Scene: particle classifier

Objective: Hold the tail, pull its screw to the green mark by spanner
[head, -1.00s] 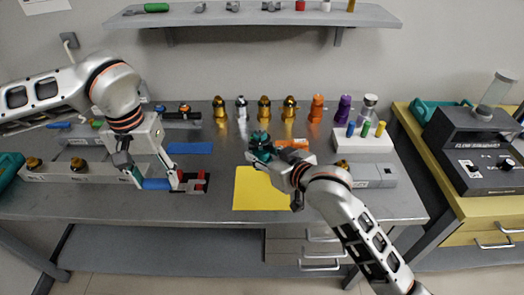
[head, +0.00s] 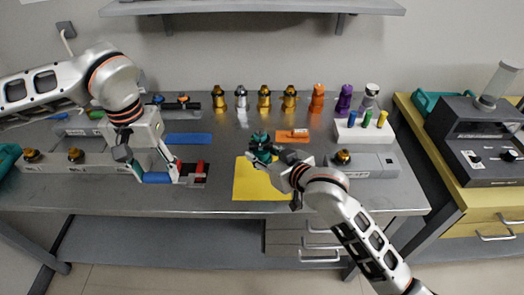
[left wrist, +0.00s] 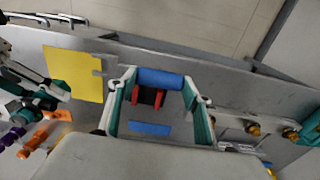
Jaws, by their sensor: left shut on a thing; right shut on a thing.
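My left gripper (head: 157,176) is shut on a blue cylindrical handle (left wrist: 160,78), seen crosswise between its fingertips in the left wrist view. A dark holder with red blocks (head: 193,172) is just right of that gripper in the head view; it shows below the handle in the left wrist view. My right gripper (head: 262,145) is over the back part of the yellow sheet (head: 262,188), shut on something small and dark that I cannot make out. The tail, its screw and the green mark cannot be told apart here.
A blue mat (head: 189,139) lies bare behind the holder. An orange mat (head: 300,139) carries a small tool. Brass, silver, orange and purple bottle-like pieces (head: 264,99) line the back. Grey fixtures (head: 364,169) stand at both sides. The front of the table is clear.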

